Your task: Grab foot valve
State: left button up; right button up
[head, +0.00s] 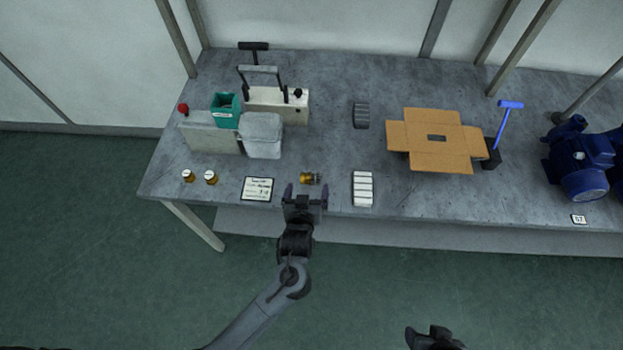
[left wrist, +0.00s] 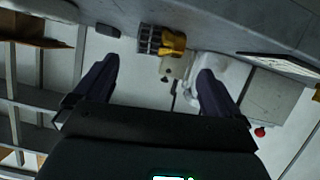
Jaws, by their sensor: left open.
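The foot valve (head: 310,178), a small brass-coloured piece, lies near the front edge of the grey table in the head view. In the left wrist view the foot valve (left wrist: 172,42) shows a yellow body and a dark ribbed part, ahead of and between the fingers. My left gripper (head: 306,194) is open at the table's front edge, just short of the valve, with nothing between its fingers. Its two fingers also show in the left wrist view (left wrist: 157,70). A dark part of my right gripper (head: 435,338) shows at the bottom edge; its fingers are not clear.
A labelled card (head: 257,188) lies left of the valve and a white ribbed block (head: 362,188) lies right of it. Two small capped jars (head: 210,177) stand further left. A grey bin (head: 262,135), an opened cardboard box (head: 437,153) and a blue pump (head: 582,165) stand further back.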

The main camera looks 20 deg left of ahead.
aim_at(310, 180)
pick_arm(q)
jog(key=shift+b+x, duration=0.6)
jog(key=shift+x, duration=2.4)
jog(key=shift+d+f, duration=0.1)
jog(key=c, duration=1.2)
